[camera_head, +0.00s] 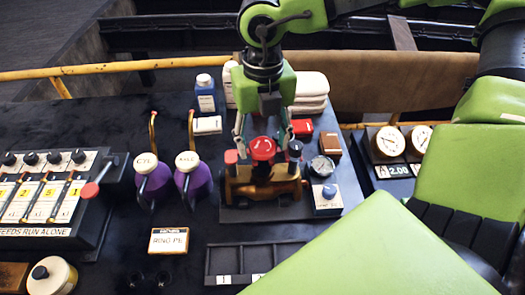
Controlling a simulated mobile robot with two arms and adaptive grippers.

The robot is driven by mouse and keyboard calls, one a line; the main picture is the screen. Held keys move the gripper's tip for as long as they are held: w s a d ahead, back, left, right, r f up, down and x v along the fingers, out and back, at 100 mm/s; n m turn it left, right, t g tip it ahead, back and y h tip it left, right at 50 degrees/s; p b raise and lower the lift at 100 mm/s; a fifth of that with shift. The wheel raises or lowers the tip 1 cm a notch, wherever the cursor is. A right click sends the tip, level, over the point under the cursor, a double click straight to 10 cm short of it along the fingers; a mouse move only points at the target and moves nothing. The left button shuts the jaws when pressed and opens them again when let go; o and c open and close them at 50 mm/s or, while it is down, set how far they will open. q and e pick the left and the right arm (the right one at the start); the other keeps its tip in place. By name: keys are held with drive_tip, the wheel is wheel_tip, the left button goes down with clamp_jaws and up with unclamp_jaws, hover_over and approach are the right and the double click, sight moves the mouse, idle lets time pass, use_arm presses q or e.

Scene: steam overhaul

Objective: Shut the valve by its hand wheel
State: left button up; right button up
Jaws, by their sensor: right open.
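The valve has a brass-coloured body (275,188) on a dark base plate, with a red hand wheel (262,148) on top. My right gripper (264,148) points down over the valve. Its fingers are open, one on each side of the red wheel. I cannot tell whether the fingertips touch the rim. The fingers and nearby fittings hide parts of the valve's upper sides. My left gripper is not in view.
A gauge (322,167) and a blue-knobbed box (327,197) stand close right of the valve. Two purple oilers (193,180) stand to its left. A blue bottle (206,95) and folded white cloths (312,88) are behind. An empty-looking tray (228,262) lies in front.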

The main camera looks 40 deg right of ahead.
drive_tip(key=c, duration=1)
drive_tip(key=shift+f+m+b, duration=0.2)
drive_tip(key=shift+m+b, duration=0.3)
drive_tip(key=shift+b, duration=0.5)
drive_tip(key=m+b, duration=0.3)
drive_tip(key=b, duration=0.1)
drive_tip(key=shift+m+b, duration=0.6)
drive_tip(key=shift+r, duration=0.15)
